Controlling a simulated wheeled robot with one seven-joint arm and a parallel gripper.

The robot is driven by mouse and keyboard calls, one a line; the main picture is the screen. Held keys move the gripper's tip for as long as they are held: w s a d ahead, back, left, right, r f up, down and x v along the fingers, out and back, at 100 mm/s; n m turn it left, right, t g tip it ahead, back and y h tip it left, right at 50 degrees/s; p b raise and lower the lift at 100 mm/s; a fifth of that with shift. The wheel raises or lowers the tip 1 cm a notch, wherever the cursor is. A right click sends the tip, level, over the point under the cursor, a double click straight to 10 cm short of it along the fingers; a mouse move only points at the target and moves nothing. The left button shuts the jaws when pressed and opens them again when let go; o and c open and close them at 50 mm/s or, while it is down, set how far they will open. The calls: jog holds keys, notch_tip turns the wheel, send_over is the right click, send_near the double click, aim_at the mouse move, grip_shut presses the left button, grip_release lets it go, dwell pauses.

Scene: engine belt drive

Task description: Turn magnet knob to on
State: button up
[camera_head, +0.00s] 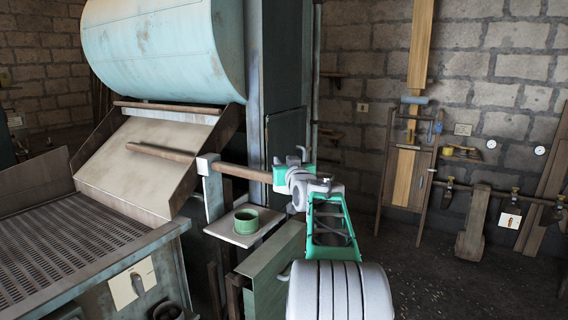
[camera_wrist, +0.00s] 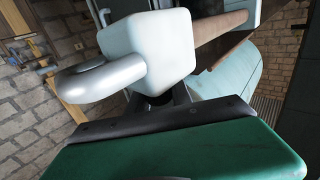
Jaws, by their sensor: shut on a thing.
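In the wrist view a pale block (camera_wrist: 150,50) with a bent metal loop (camera_wrist: 92,80) and a wooden rod (camera_wrist: 218,35) stands right in front of my gripper (camera_wrist: 160,100). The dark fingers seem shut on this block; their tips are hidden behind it. In the head view my gripper (camera_head: 298,174) is at the right end of the wooden rod (camera_head: 243,172). A dark lever-like knob (camera_head: 138,283) sits on a cream plate (camera_head: 124,287) at the lower left, apart from my gripper. I cannot tell for sure whether it is the magnet knob.
A slatted machine bed (camera_head: 60,210) and a large pale tank (camera_head: 165,45) fill the left.

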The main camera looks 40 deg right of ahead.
grip_shut()
jog(key=shift+y, duration=0.3)
jog(key=shift+f+n+y+b, duration=0.1)
jog(key=shift+n+y+b, duration=0.2)
jog(key=shift+n+b, duration=0.1)
jog(key=shift+a+n+t+y, duration=0.1)
jog(key=shift+n+t+y, duration=0.45)
jog(key=shift+y, duration=0.35)
jog(key=n+y, duration=0.2)
jog(key=shift+w+a+r+t+y+p, duration=0.1)
jog(key=shift+a+r+t+y+p, duration=0.1)
jog(key=shift+t+y+p, duration=0.15)
jog(key=y+p, duration=0.1)
jog(key=n+y+p, duration=0.1)
jog(key=y, duration=0.1)
jog(key=shift+a+r+n+p, duration=0.25)
jog(key=shift+n+p, duration=0.1)
jog(key=shift+p, duration=0.05)
jog(key=n+y+p, duration=0.1)
jog(key=y+p, duration=0.1)
jog(key=a+n+y+p, duration=0.1)
jog(key=y+p, duration=0.1)
jog(key=shift+f+n+g+p, duration=0.2)
jog(key=shift+n+g+p, duration=0.1)
jog(key=shift+g, duration=0.1)
jog(key=shift+a+n+y+p, duration=0.1)
jog(key=shift+n+y+p, duration=0.3)
jog(key=shift+y+p, duration=0.15)
